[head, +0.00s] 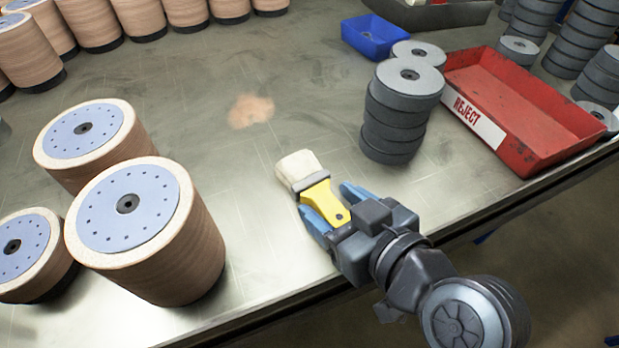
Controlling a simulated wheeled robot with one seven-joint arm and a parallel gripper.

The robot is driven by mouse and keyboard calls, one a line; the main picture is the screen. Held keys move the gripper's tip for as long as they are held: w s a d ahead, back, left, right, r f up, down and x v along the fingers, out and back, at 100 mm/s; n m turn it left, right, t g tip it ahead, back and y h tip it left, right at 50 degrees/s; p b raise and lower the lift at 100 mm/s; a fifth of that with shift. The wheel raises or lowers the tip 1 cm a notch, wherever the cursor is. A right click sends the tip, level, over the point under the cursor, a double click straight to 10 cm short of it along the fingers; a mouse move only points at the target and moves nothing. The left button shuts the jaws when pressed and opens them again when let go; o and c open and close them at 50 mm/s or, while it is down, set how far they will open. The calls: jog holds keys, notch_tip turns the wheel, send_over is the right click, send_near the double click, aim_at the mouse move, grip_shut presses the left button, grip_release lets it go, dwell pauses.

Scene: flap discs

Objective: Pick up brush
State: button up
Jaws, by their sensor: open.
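The brush (319,199) has pale bristles, a grey metal band and a yellow handle with a dark hole near its end. It lies near the front edge of the metal bench, bristles pointing up and left. My gripper (328,208) reaches in from the lower right with its blue fingers apart, one on each side of the yellow handle. The jaws are open. I cannot tell whether either finger touches the handle.
A stack of grey discs (398,130) stands just behind and right of the brush. A red REJECT tray (545,155) is at the right. Tall tan disc stacks (175,240) stand at the left. A blue bin (372,40) is at the back. The bench (250,190) is clear left of the brush.

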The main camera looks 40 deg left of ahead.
jog(key=shift+a+f, duration=0.1)
jog(key=shift+a, duration=0.1)
jog(key=shift+c, duration=0.5)
jog(key=c, duration=0.9)
jog(key=shift+c, duration=0.3)
